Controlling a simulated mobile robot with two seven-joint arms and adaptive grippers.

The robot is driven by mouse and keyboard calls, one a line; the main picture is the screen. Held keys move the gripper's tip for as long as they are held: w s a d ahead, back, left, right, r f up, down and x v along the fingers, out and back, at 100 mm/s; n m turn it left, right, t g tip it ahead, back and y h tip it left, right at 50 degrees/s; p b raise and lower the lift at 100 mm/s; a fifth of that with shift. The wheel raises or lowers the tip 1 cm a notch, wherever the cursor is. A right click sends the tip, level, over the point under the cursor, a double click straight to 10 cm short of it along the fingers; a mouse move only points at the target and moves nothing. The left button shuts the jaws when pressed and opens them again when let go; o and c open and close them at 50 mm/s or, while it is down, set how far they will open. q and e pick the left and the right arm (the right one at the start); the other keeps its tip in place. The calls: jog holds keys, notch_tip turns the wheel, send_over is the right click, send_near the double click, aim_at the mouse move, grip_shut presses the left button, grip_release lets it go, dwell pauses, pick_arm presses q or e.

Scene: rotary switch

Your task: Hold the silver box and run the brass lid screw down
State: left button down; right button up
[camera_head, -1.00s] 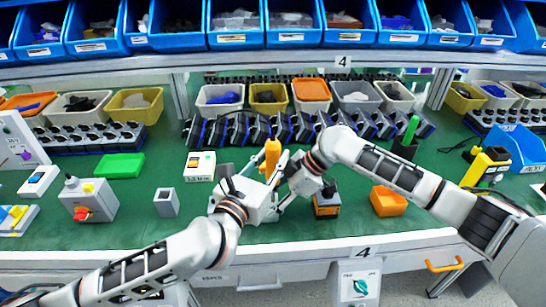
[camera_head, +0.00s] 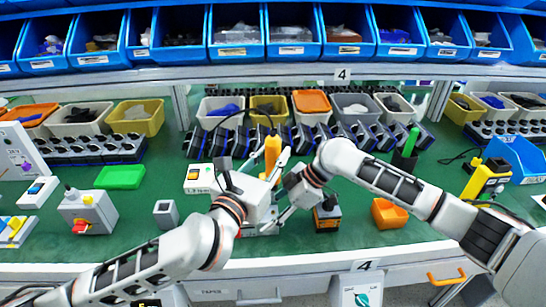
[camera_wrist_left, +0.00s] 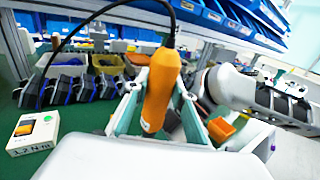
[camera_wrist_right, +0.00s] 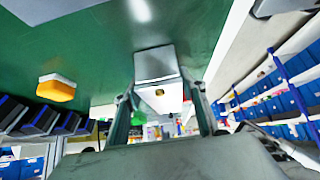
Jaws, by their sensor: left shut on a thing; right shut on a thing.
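My left gripper (camera_wrist_left: 150,105) is shut on an orange power screwdriver (camera_wrist_left: 162,82), which stands nearly upright with a black cable at its top. The screwdriver also shows in the head view (camera_head: 272,152). My right gripper (camera_wrist_right: 165,105) is shut on the silver box (camera_wrist_right: 155,64), held between its fingers. A small brass-coloured spot, perhaps the lid screw (camera_wrist_right: 160,92), shows on the box's pale face. In the head view the box is largely hidden by the grippers, which are close together. I cannot tell whether the driver's tip touches the screw.
A torque-labelled box (camera_head: 199,178) and a small grey block (camera_head: 166,213) stand left of the grippers. An orange bin (camera_head: 389,213) and an orange-black device (camera_head: 327,212) stand to the right. Dark sloped holders (camera_head: 300,137) line the back.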

jog(key=o, duration=1.7)
jog(key=shift+r, duration=0.1)
jog(key=v, duration=1.2)
